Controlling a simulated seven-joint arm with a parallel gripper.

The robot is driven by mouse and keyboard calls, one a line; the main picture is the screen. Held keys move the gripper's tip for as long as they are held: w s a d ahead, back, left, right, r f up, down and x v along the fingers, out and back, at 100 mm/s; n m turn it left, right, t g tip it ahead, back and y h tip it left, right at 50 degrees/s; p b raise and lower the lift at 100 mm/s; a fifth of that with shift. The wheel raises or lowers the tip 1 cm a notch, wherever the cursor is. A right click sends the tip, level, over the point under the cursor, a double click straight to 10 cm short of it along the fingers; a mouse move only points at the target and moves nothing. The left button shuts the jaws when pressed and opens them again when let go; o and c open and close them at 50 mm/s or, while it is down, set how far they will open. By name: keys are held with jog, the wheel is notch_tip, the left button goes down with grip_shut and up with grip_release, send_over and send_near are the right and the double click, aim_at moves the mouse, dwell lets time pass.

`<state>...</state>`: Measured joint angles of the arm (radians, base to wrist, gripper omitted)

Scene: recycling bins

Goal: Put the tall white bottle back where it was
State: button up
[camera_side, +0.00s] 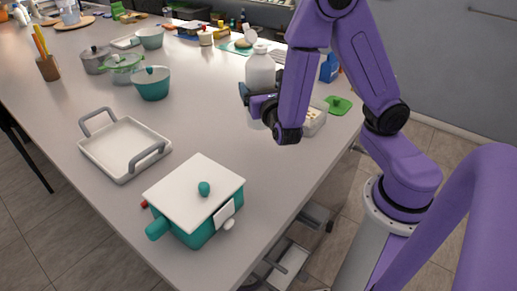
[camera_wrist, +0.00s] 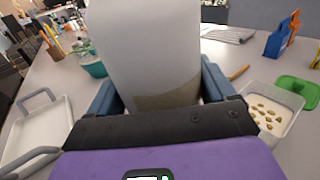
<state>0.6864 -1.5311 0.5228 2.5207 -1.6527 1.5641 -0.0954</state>
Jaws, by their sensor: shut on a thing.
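The tall white bottle (camera_side: 260,72) stands upright at the right side of the table in the side view. My gripper (camera_side: 257,100) is shut on its lower part. In the wrist view the bottle (camera_wrist: 155,50) fills the middle, between the two blue fingers of my gripper (camera_wrist: 160,95). The lower part of the bottle looks darker, as if it holds something. My gripper and arm hide part of its base, so I cannot tell whether it touches the table.
A clear container with nut-like pieces (camera_wrist: 270,112) and a green lid (camera_side: 339,105) lie just right of the bottle. A blue bottle (camera_side: 329,68) stands behind. A white tray (camera_side: 125,148), a teal bowl (camera_side: 151,86) and a lidded teal pot (camera_side: 195,205) stand left and front. The table's middle is clear.

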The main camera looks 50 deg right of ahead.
aim_at(262, 124)
jog(key=shift+n+t+y, duration=0.3)
jog(key=shift+y, duration=0.1)
jog(key=shift+s+a+f, duration=0.1)
jog(key=shift+a+f, duration=0.1)
jog(key=shift+f, duration=1.15)
jog(key=shift+s+a+f, duration=0.1)
jog(key=shift+a+f, duration=0.15)
jog(key=shift+f, duration=1.15)
jog(key=shift+a+f, duration=0.2)
jog(key=shift+f, duration=1.15)
jog(key=shift+f, duration=0.15)
jog(key=o, duration=1.1)
jog(key=shift+c, duration=0.2)
